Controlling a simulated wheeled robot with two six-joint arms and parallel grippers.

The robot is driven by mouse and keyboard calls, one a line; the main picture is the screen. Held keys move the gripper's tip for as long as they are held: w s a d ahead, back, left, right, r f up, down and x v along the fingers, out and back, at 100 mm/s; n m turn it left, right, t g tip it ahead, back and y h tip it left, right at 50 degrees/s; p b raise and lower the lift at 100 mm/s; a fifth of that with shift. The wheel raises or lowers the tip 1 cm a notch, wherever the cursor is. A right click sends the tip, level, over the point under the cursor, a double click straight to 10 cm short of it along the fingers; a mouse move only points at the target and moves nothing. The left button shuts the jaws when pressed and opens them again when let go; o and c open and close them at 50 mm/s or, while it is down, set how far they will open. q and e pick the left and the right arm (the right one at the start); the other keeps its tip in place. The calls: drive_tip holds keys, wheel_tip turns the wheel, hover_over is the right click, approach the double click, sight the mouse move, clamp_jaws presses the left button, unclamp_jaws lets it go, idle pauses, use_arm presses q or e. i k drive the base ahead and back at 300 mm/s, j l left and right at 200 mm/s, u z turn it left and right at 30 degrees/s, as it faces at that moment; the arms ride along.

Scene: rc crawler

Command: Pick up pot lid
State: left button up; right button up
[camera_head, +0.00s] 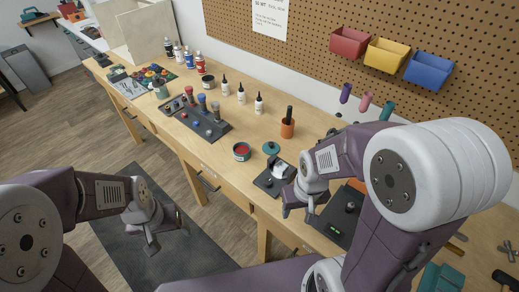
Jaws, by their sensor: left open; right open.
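The pot lid (271,147) is a small teal disc with a knob, lying on the wooden workbench. A small open pot (241,152) with red contents stands just to its left, apart from it. My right gripper (299,208) is open and empty, nearer the bench's front edge, below and to the right of the lid in the picture. My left gripper (168,236) is open and empty, low on the left over the dark floor mat, away from the bench top.
An orange cup (287,128) with a dark-handled tool stands right behind the lid. A dark rack (200,120) of small jars is to the left. White bottles (241,95) stand behind.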

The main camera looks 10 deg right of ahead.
sight(270, 148)
drive_tip(key=i+j+z, duration=0.15)
drive_tip(key=i+j, duration=0.2)
drive_tip(key=i+j+z, duration=0.1)
drive_tip(key=i+j, duration=0.25)
drive_tip(key=j, duration=0.15)
drive_tip(key=i+j+z, duration=0.15)
drive_tip(key=i+j, duration=0.15)
drive_tip(key=j, duration=0.15)
